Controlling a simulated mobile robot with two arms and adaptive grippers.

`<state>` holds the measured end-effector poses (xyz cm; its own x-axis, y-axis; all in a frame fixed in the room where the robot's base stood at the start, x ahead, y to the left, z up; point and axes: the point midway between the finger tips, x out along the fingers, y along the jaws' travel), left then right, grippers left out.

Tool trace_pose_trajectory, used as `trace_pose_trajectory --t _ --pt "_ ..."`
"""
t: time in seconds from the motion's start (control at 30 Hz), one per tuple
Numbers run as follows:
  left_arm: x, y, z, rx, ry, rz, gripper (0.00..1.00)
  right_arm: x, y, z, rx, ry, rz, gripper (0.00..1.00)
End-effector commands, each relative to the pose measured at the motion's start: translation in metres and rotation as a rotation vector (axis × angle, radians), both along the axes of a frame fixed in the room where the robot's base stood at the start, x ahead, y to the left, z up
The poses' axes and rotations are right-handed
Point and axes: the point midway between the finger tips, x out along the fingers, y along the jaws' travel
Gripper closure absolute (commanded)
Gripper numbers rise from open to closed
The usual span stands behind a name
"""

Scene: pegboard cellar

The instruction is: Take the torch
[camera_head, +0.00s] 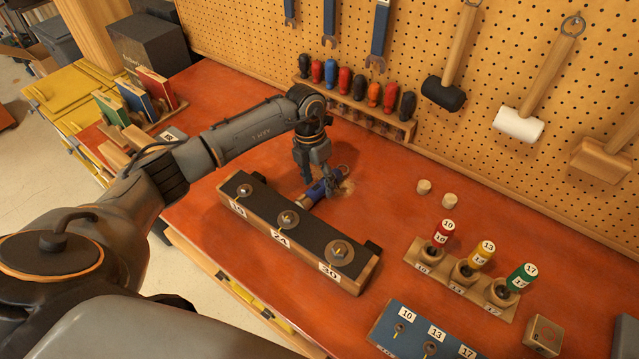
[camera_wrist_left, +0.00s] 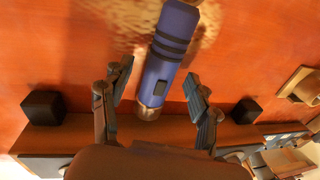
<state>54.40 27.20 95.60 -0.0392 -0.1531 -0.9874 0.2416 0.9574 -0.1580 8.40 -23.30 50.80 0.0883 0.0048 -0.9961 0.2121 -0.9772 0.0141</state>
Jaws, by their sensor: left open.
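The torch (camera_head: 314,194) is a blue cylinder with dark bands and a brass-coloured end. It lies on the orange bench top behind the long block with numbered bolts. My left gripper (camera_head: 328,180) is over it, hiding part of it in the head view. In the left wrist view the torch (camera_wrist_left: 168,55) runs between the two spread fingers of the left gripper (camera_wrist_left: 157,92), with a gap on both sides. The left gripper is open and holds nothing. A light patch shows on the bench beside the torch. My right gripper is not in view.
The long bolt block (camera_head: 300,232) stands close in front of the torch. A screwdriver rack (camera_head: 352,107) is behind, below the pegboard. Two wooden pegs (camera_head: 437,194) and a socket holder (camera_head: 462,281) are to the right. Books (camera_head: 137,95) stand at left.

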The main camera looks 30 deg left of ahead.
Motion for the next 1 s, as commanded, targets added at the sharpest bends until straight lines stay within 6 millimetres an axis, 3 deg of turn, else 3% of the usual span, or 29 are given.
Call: trace_pose_trajectory --t 0.33,0.63,1.0 --pt "-0.0005 -0.0018 -0.0108 0.001 0.000 -0.001 0.39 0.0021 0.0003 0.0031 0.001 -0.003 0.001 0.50" --pt "-0.0004 -0.0017 -0.0105 0.001 0.000 -0.001 1.00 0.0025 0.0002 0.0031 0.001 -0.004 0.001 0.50" --pt "0.0005 -0.0018 -0.0067 0.000 -0.003 -0.002 1.00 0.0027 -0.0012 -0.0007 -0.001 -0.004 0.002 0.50"
